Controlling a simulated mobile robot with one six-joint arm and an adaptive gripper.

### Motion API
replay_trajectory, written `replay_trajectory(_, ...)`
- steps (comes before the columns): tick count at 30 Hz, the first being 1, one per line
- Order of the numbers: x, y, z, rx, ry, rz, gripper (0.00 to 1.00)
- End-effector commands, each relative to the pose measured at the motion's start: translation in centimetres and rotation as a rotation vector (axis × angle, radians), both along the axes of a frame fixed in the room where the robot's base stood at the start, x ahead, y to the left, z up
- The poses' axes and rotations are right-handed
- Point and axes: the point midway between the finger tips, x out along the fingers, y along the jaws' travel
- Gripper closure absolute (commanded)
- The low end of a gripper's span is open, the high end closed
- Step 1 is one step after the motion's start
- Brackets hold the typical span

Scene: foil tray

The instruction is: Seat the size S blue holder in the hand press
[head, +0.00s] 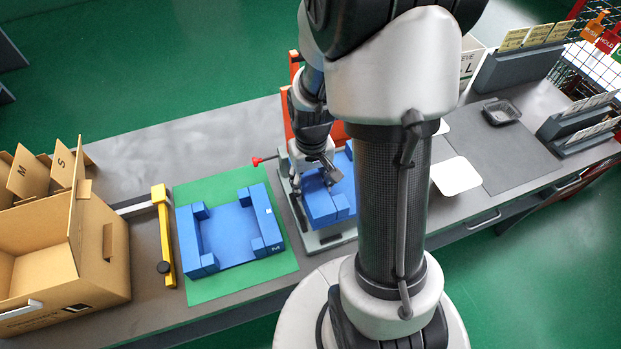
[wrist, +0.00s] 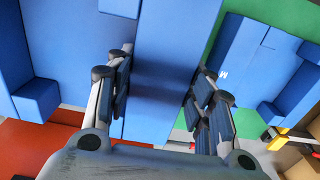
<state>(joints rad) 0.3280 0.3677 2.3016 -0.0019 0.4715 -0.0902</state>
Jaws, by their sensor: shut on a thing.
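A blue holder (head: 322,206) is at the hand press (head: 328,240), above its light grey base. No size mark is readable on this holder. My gripper (head: 332,174) reaches down to it from above and is shut on one of its blue walls. In the wrist view the wall (wrist: 165,60) runs between the two fingers of my gripper (wrist: 160,95). The press has a red knob (head: 257,161) at its left side. My arm hides the right part of the press and holder, and I cannot tell whether the holder sits fully down.
Another blue holder (head: 188,240), apparently marked M, lies on a green mat (head: 285,283) to the left. A yellow bar (head: 163,235) and an open cardboard box (head: 105,262) stand farther left. White cards and a black tray (head: 500,112) are on the right.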

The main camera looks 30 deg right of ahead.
Motion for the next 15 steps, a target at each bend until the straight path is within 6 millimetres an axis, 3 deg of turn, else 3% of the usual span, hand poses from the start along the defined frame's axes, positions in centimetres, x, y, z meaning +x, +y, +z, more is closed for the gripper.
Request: replay_trajectory(15,0.0,0.0,-3.3,0.0,0.0,0.001,0.98)
